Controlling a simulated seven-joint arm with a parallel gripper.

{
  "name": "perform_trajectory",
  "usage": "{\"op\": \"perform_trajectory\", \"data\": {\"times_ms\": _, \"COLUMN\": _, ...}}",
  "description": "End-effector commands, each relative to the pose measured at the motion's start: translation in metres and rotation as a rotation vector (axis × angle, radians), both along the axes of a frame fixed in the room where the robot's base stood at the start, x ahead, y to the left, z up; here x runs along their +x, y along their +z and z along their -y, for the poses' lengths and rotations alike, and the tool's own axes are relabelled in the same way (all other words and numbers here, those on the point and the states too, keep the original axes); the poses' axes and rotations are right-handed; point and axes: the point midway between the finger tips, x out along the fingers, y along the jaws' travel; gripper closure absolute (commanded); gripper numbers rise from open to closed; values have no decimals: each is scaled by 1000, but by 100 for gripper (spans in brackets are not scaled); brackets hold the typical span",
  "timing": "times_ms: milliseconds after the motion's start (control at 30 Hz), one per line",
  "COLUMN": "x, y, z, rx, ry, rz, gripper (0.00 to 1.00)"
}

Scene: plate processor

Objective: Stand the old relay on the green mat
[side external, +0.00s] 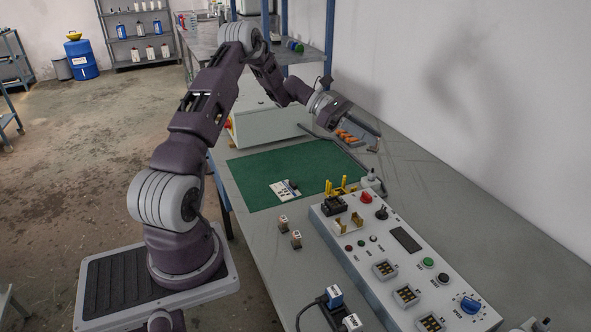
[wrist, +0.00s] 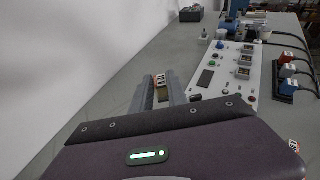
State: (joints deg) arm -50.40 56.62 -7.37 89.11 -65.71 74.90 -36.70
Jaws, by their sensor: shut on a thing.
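My gripper (wrist: 162,90) is shut on a small relay (wrist: 160,80) with a white and orange marked face, seen between the fingers in the wrist view. In the side external view my gripper (side external: 371,136) is beyond the mat's right far corner, near the wall, above the bench. The held relay cannot be made out there. The green mat (side external: 255,172) lies flat on the bench, to the left of my gripper. I cannot tell from looks whether the held relay is the old one.
The control panel (side external: 450,296) has sockets, knobs and buttons. Two small relays (side external: 283,222) (side external: 296,239) stand on the bench left of it. Orange-handled tools (side external: 347,137) lie by the wall. Most of the mat is clear.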

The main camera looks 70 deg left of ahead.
Motion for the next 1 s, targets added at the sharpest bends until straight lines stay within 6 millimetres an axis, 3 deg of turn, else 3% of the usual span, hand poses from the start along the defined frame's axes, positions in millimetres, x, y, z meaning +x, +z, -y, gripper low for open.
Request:
{"op": "perform_trajectory", "data": {"times_ms": 100, "x": 7, "y": 14, "z": -42, "rx": 1, "ry": 192, "rz": 2, "gripper": 100}}
{"op": "perform_trajectory", "data": {"times_ms": 200, "x": 9, "y": 22, "z": -71, "rx": 2, "ry": 315, "rz": 1, "gripper": 100}}
{"op": "perform_trajectory", "data": {"times_ms": 533, "x": 5, "y": 38, "z": -136, "rx": 2, "ry": 571, "rz": 2, "gripper": 100}}
{"op": "perform_trajectory", "data": {"times_ms": 1000, "x": 6, "y": -62, "z": -133, "rx": 1, "ry": 561, "rz": 0, "gripper": 100}}
